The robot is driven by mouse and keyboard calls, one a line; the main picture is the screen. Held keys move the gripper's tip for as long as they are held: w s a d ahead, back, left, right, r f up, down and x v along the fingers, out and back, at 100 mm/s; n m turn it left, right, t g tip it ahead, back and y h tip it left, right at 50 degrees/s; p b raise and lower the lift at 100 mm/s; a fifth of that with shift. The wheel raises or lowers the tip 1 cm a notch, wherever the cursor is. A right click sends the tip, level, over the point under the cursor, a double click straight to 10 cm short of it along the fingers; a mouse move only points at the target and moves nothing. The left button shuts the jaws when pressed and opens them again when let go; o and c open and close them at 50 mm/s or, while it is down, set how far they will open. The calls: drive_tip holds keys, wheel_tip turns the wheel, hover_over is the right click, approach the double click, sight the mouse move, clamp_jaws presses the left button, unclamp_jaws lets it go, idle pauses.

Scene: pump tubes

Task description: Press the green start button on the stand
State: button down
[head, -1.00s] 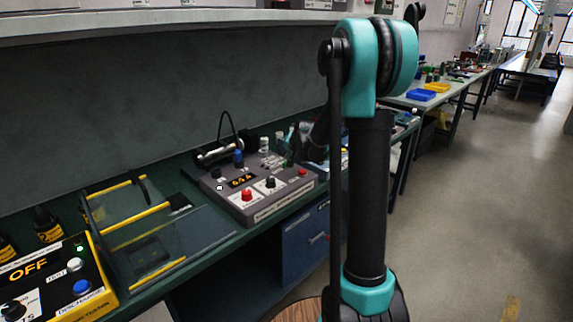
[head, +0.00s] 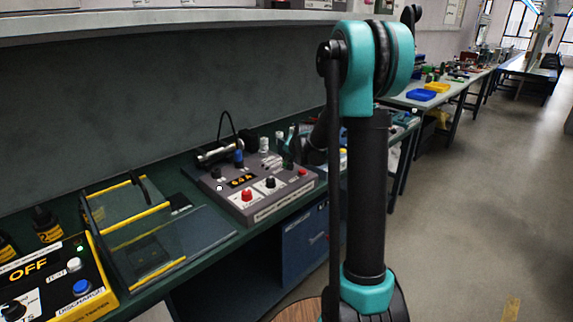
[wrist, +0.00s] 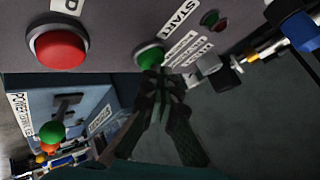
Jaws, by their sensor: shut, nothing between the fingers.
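The green start button (wrist: 150,57) sits on the grey panel of the stand (wrist: 110,20) in the wrist view, beside a START label (wrist: 180,20). A larger red button (wrist: 57,47) is to its left. My gripper (wrist: 160,78) is shut and empty, its fingertips just below the green button in the picture and overlapping its lower edge. I cannot tell whether they touch it. In the head view the grey stand (head: 262,210) is on the green bench, and my gripper (head: 290,152) is over its far right part. The green button cannot be made out there.
A blue connector (wrist: 300,30) and a metal pin (wrist: 262,46) are at the right of the wrist view. A clear guard with yellow edges (head: 150,265) and a black and yellow tester (head: 60,275) are on the bench left of the stand. The floor at right is open.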

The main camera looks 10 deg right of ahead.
drive_tip(key=shift+f, duration=0.4)
idle(0.3)
drive_tip(key=shift+r, duration=1)
drive_tip(key=shift+r, duration=2.55)
drive_tip(key=shift+s, duration=0.1)
drive_tip(key=s+d+f+n+g, duration=0.1)
drive_tip(key=s+f, duration=0.3)
drive_tip(key=s, duration=0.9)
drive_tip(key=s+d+f+n+g+h, duration=0.1)
drive_tip(key=s+f, duration=0.4)
drive_tip(key=s, duration=0.9)
drive_tip(key=s+d+f+n+g+h, duration=0.1)
drive_tip(key=s+f+n, duration=0.3)
drive_tip(key=s, duration=0.9)
drive_tip(key=shift+s+d+f+n+g, duration=0.35)
drive_tip(key=shift+d+f+g, duration=0.15)
drive_tip(key=shift+g, duration=0.4)
